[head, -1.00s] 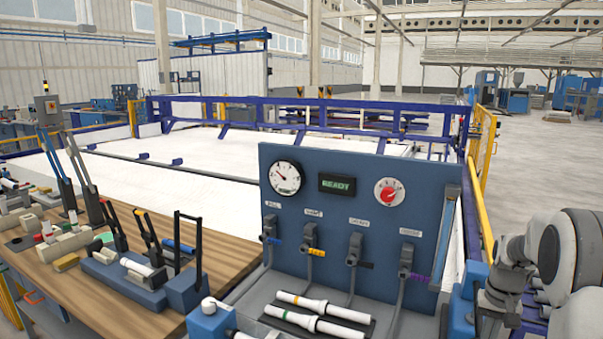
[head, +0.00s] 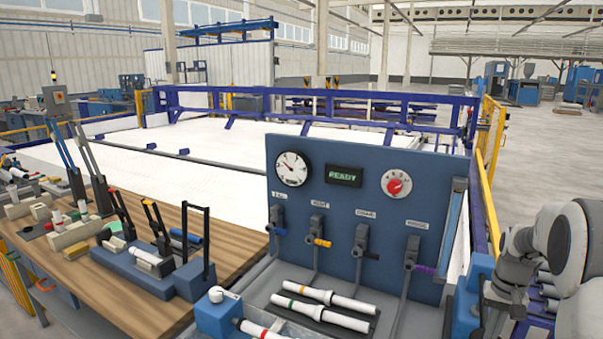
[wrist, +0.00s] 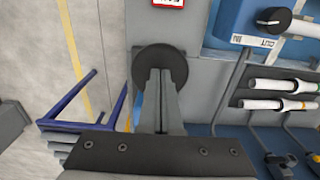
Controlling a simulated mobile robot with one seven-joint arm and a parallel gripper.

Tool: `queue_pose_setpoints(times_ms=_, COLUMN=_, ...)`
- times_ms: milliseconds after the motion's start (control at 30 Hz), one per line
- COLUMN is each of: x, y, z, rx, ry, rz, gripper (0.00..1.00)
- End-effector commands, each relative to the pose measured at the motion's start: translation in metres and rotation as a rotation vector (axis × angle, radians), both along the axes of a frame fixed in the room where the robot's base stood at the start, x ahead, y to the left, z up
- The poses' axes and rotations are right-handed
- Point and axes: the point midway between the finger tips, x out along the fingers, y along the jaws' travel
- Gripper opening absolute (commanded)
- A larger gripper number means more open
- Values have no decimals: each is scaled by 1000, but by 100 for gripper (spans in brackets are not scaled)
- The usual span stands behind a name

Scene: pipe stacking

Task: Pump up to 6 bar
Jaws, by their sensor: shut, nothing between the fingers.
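The pressure gauge (head: 291,169) is on the blue panel (head: 330,215) in the head view. Its needle points up and left; its figures are too small to read. Right of it are a display reading READY (head: 344,175) and a dial with a red knob (head: 396,184). In the wrist view my gripper (wrist: 161,74) has its fingers together, with nothing between them. The fingers overlap a round black disc (wrist: 147,62) on a grey surface; I cannot tell whether they touch it. No pump is clearly identifiable.
White pipes (head: 320,312) lie before the panel, below several hoses with levers. A blue box with a white knob (head: 215,308) stands left of them. A wooden bench (head: 75,270) with tools is at left. A yellow barrier (head: 490,150) stands at right.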

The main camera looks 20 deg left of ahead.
Motion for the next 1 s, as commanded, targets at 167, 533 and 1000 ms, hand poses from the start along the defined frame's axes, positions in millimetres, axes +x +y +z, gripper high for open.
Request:
queue_pose_setpoints(times_ms=167, x=1, y=0, z=-20, rx=0, ry=1, rz=0, gripper=0)
queue_pose_setpoints(times_ms=533, x=3, y=-1, z=-53, rx=0, ry=0, rz=0, gripper=0)
queue_pose_setpoints(times_ms=1000, x=3, y=-1, z=-40, rx=0, ry=-1, rz=0, gripper=0)
